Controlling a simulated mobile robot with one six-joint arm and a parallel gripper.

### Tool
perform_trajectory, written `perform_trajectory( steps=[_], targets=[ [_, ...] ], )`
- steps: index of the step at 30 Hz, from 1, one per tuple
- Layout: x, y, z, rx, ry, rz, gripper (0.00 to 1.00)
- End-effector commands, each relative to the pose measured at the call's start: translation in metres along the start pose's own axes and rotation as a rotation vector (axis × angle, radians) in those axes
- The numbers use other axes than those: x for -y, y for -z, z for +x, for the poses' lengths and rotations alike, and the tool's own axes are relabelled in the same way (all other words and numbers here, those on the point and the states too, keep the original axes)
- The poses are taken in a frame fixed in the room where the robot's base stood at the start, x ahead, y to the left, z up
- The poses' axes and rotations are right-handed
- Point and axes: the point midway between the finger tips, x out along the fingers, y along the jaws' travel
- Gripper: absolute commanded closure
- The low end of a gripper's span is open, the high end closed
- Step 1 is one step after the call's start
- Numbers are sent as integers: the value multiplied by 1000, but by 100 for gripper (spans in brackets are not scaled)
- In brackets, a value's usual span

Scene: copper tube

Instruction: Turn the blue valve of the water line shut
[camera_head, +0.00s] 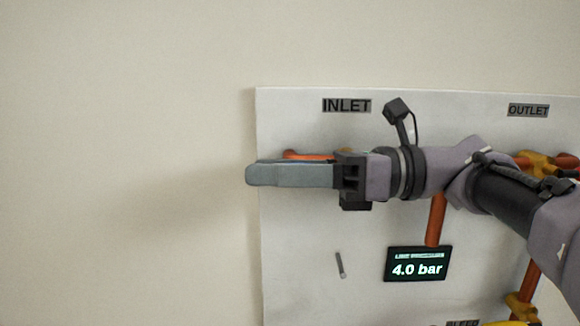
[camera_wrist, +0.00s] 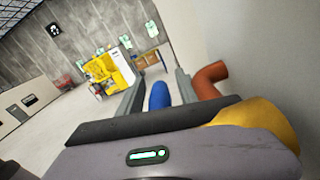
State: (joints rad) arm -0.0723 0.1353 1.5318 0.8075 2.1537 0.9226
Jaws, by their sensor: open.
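My gripper (camera_head: 262,174) reaches left in front of the panel, just below the INLET label (camera_head: 347,105). In the wrist view my gripper (camera_wrist: 160,78) is open, one finger on each side of the blue valve handle (camera_wrist: 159,97). I cannot tell whether either finger touches the handle. In the head view the blue handle is hidden behind my gripper. An orange copper tube (camera_head: 308,156) shows just above my fingers; its bent end (camera_wrist: 210,78) is right of the fingers in the wrist view. A yellow valve body (camera_wrist: 250,122) shows at lower right there.
The white panel (camera_head: 290,235) carries a display reading 4.0 bar (camera_head: 417,265) below my wrist. The OUTLET label (camera_head: 528,110) and another yellow valve (camera_head: 535,162) are at right. A small grey pin (camera_head: 340,265) is below my gripper. The wall at left is bare.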

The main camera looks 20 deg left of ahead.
Motion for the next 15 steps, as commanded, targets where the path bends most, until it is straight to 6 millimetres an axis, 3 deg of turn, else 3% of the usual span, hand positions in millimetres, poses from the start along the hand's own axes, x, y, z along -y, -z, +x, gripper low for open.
perform_trajectory(
  steps=[3,10,15],
  targets=[
    [0,0,0,0,0,0,57],
    [0,0,0,-1,1,-1,100],
    [0,0,-1,-1,1,-1,100]
  ],
)
